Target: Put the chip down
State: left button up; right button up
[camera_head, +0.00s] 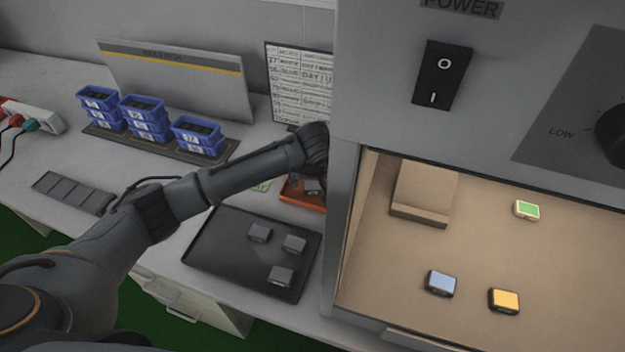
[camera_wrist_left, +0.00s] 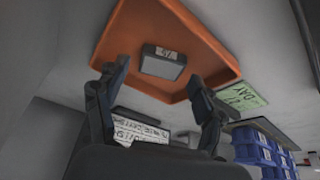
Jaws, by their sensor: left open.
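A dark grey chip (camera_wrist_left: 163,62) with a light label lies in an orange tray (camera_wrist_left: 205,50). In the head view this chip (camera_head: 312,187) and the tray (camera_head: 303,201) are partly covered by my left arm and the machine's edge. My left gripper (camera_wrist_left: 158,72) is open, its two fingers apart on either side of the chip in the wrist view, with no clear contact. In the head view its fingers are hidden at the machine's left edge. My right gripper is in neither view.
A black tray (camera_head: 217,256) holds three grey chips (camera_head: 282,276). Blue bins (camera_head: 145,119) stand at the back left, near a power strip (camera_head: 35,118). The grey machine (camera_head: 345,210) bounds the right; its lit chamber holds blue (camera_head: 441,282), orange (camera_head: 505,300) and green (camera_head: 527,210) chips.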

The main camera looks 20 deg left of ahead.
pick_arm(q)
jog(key=v, duration=1.1)
jog(key=shift+r+b, duration=0.3)
jog(key=shift+s, duration=0.15)
dwell(1.9)
